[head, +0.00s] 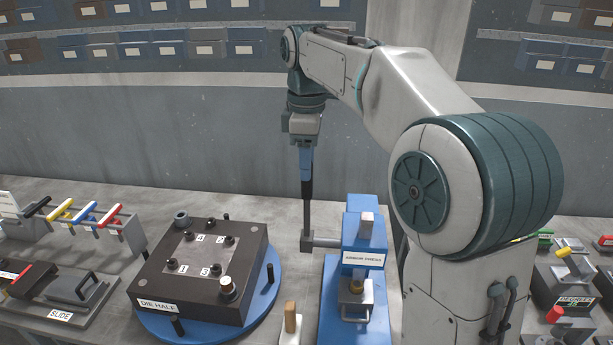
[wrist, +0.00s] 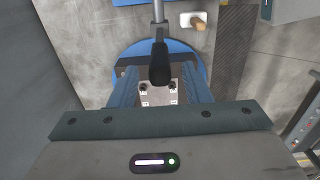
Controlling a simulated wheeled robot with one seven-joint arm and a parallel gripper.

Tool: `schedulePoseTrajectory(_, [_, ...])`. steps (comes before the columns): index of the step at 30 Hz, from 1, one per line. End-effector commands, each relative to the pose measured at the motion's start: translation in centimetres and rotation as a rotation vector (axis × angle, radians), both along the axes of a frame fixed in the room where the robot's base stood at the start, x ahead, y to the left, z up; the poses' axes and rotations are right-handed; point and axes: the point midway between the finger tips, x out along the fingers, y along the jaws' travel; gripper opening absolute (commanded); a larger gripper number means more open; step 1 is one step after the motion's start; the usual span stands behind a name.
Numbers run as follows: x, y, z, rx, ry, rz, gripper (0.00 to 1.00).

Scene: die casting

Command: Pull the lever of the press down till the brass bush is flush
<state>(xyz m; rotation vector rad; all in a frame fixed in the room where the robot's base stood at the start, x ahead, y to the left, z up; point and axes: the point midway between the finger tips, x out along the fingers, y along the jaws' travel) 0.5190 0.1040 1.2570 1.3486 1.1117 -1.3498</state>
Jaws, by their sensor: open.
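The blue arbor press (head: 361,222) stands on the bench right of centre in the head view. Its lever (head: 307,205) points up from a hub on the press's left side. The lever's black grip (wrist: 160,66) shows between the two blue fingers in the wrist view. My gripper (head: 306,172) is open, pointing down at the lever's top end, with the fingers (wrist: 158,82) apart on either side of the grip. A small brass-coloured piece, apparently the bush (head: 356,286), sits low in the press under the ram. Its exact seating is too small to tell.
A dark die half (head: 165,285) with pins lies on a blue round plate (head: 264,308) left of the press. A rack with coloured handles (head: 85,215) is at left. Small boxes (head: 570,290) are at right.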

Motion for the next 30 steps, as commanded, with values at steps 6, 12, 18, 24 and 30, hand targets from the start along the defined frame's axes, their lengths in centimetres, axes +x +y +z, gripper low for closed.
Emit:
schedulePoseTrajectory(6, [0.0,0.0,-2.8,-0.001,0.002,-0.001,0.44])
schedulePoseTrajectory(12, [0.0,0.0,-3.7,0.0,0.0,-0.001,0.44])
schedulePoseTrajectory(18, [0.0,0.0,-3.7,0.001,0.0,-0.001,0.44])
schedulePoseTrajectory(24, [0.0,0.0,-3.6,0.001,0.0,-0.001,0.0])
schedulePoseTrajectory(30, [0.1,-0.1,-3.7,0.0,-0.007,-0.004,0.0])
